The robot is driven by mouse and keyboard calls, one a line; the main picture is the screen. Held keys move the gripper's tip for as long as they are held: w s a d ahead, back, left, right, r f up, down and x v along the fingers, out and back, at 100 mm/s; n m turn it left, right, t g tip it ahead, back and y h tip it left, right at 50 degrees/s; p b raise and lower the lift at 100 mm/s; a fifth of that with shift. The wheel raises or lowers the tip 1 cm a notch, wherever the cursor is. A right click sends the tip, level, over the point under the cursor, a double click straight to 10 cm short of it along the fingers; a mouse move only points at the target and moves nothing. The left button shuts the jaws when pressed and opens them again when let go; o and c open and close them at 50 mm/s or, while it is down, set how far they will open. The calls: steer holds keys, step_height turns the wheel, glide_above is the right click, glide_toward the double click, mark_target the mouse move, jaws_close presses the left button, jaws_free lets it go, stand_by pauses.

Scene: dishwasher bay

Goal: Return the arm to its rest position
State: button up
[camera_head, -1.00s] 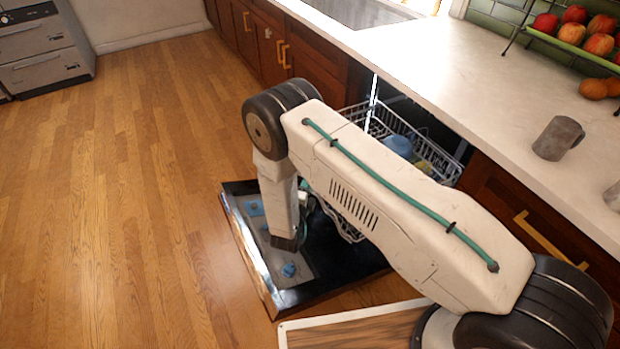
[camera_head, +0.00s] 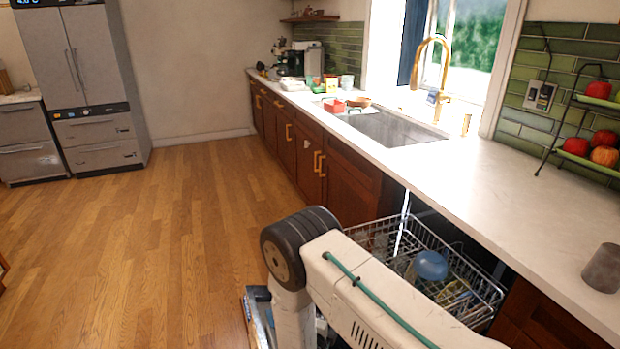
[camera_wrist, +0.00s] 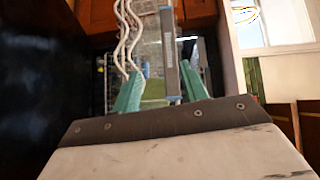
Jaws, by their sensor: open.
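My arm shows at the bottom of the head view, bent at a dark elbow joint beside the dishwasher. Its forearm points down over the open door (camera_head: 256,318). My gripper is out of sight in the head view. In the wrist view its two green fingers (camera_wrist: 160,90) are apart. A narrow grey bar shows between and beyond them; I cannot tell whether it touches a finger. No held object is seen.
The pulled-out dishwasher rack (camera_head: 478,284) holds a blue bowl (camera_head: 430,265) close to my arm. The counter (camera_head: 500,185) runs along the right, with a grey mug (camera_head: 604,268) near its edge. The wooden floor (camera_head: 170,240) on the left is clear.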

steer(key=s+a+f+n+g+y, duration=0.4)
steer(key=f+n+g+y, duration=0.15)
steer(key=f+n, duration=0.2)
steer(key=s+a+r+n+g+y, duration=0.1)
steer(key=s+r+n+g+y, duration=0.2)
steer(key=r, duration=0.4)
steer(key=s+a+r+n+g, duration=0.2)
steer(key=r+n+g, duration=0.3)
steer(key=r, duration=0.2)
steer(key=s+d+r+n+g, duration=0.1)
steer(key=s+d+r+n, duration=0.2)
steer(key=r, duration=0.5)
steer(key=s+d+r+n+g, duration=0.1)
steer(key=s+d+r+g, duration=0.1)
steer(key=s+d+r, duration=0.35)
steer(key=s+d+r+n+g, duration=0.1)
steer(key=s+d+r+n, duration=0.1)
steer(key=r, duration=0.7)
steer(key=s+d+r+t+h, duration=0.1)
steer(key=s+d+r+t, duration=0.2)
steer(key=s+d+r, duration=1.2)
step_height(320, 180, up, 4)
steer(key=shift+s+d+f+n, duration=0.2)
steer(key=shift+s+d+n, duration=0.05)
steer(key=shift+n, duration=0.1)
